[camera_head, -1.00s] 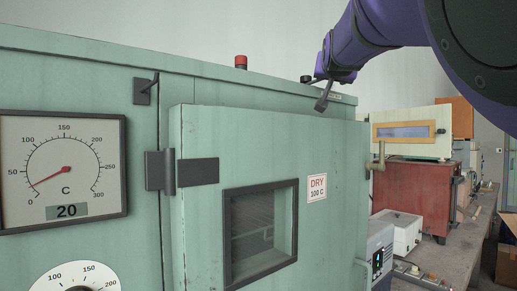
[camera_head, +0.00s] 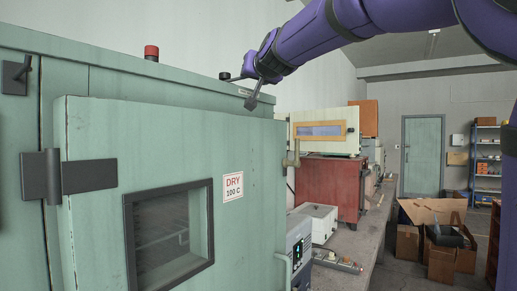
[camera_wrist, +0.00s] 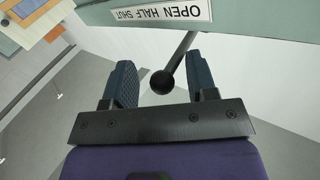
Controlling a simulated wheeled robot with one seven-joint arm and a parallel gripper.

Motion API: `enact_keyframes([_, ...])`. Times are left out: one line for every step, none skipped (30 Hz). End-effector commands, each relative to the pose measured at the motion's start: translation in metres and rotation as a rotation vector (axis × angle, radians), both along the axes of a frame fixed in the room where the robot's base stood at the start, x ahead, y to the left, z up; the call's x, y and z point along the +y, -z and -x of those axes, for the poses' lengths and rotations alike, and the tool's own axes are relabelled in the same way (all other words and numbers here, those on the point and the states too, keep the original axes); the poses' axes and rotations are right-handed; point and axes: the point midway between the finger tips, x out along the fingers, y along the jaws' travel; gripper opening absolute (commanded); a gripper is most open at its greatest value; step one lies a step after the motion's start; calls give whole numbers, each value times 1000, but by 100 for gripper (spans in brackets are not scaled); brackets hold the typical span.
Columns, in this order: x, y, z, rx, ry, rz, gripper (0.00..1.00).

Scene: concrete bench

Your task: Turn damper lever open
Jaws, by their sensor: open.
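The damper lever (camera_wrist: 180,57) is a thin dark rod with a black ball knob (camera_wrist: 163,82) at its end. In the wrist view the knob sits between the two fingers of my gripper (camera_wrist: 160,68), with visible gaps on both sides. The fingers are open. A white label (camera_wrist: 165,11) reading OPEN HALF SHUT, upside down here, is on the green edge beside the lever. In the head view my gripper (camera_head: 248,92) is at the top right edge of the green oven (camera_head: 90,160), by the small label plate. The lever is hard to make out there.
A red lamp (camera_head: 151,52) stands on the oven top, with a black round part (camera_head: 224,76) near my gripper. The oven door has a dark window and a DRY 100 C sign (camera_head: 232,187). A bench with a red cabinet (camera_head: 330,187) lies beyond; open floor and boxes are at right.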

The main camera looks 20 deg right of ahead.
Motion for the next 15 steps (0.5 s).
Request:
enact_keyframes([0, 0, 0, 0, -9, -2, 52])
enact_keyframes([0, 0, 0, 1, -14, -2, 52])
enact_keyframes([-1, 0, 0, 0, -17, -3, 52])
enact_keyframes([-1, 1, 0, 1, -22, -3, 52])
enact_keyframes([-1, 0, 0, 1, -26, -2, 52])
enact_keyframes([-2, 0, 0, 0, -30, -2, 52])
enact_keyframes([-2, 0, 0, 0, -34, -2, 52])
enact_keyframes([-2, 0, 0, 1, -37, -3, 52])
enact_keyframes([-3, 0, 0, 1, -42, -1, 52])
enact_keyframes([-3, 0, 0, 0, -46, -2, 52])
enact_keyframes([-4, 0, 0, 0, -49, -3, 52])
enact_keyframes([-4, 0, 0, 0, -54, -2, 52])
enact_keyframes([-4, 0, 0, 1, -57, -2, 52])
enact_keyframes([-5, 0, 0, 0, -60, -2, 52])
enact_keyframes([-5, 0, 0, 0, -65, -2, 52])
